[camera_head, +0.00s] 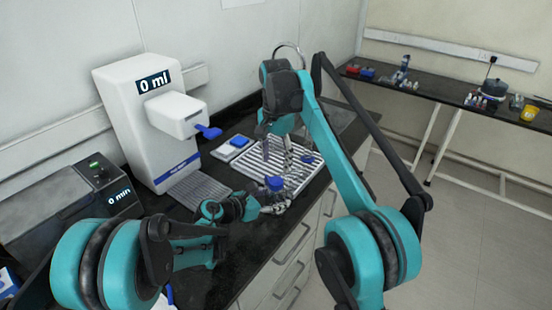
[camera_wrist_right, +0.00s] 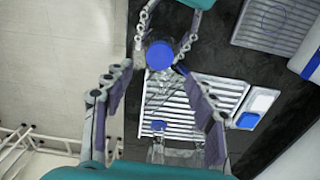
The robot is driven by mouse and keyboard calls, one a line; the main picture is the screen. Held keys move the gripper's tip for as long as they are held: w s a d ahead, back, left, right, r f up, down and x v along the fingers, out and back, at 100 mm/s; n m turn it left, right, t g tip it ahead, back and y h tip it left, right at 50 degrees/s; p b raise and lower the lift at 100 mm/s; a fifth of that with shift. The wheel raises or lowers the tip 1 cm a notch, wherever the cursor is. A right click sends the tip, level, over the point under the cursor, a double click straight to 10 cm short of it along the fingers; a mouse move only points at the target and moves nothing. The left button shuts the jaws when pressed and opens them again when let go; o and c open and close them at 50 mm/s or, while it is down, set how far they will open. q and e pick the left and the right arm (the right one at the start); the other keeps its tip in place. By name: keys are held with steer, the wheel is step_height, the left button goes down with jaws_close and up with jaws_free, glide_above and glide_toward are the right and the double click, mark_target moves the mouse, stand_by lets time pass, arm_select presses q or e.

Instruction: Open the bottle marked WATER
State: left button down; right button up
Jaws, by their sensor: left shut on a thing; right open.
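A clear bottle with a blue cap (camera_head: 274,183) stands in front of the striped rack; the cap also shows in the right wrist view (camera_wrist_right: 160,54). My left gripper (camera_head: 275,205) is shut around this bottle below its cap. No WATER label is readable in either view. My right gripper (camera_head: 277,157) is open and empty above the bottle, pointing down. In the right wrist view its fingertips (camera_wrist_right: 156,68) are spread on either side of the capped bottle, apart from it. A second blue-capped clear bottle (camera_wrist_right: 158,126) is at the rack; its blue cap shows in the head view (camera_head: 307,158).
The white striped rack (camera_head: 295,178) lies on the black bench. A white dispenser (camera_head: 140,110) reading 0 ml and a dark device (camera_head: 65,205) reading 0 min stand to the left.

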mark_target(276, 181)
steer(key=m, duration=0.4)
steer(key=shift+m, duration=0.4)
steer(key=m, duration=0.4)
steer(key=shift+m, duration=0.4)
steer(key=m, duration=0.7)
steer(key=shift+f+m, duration=0.4)
steer(key=shift+f, duration=0.1)
step_height(276, 181, down, 7)
steer(key=shift+c, duration=0.3)
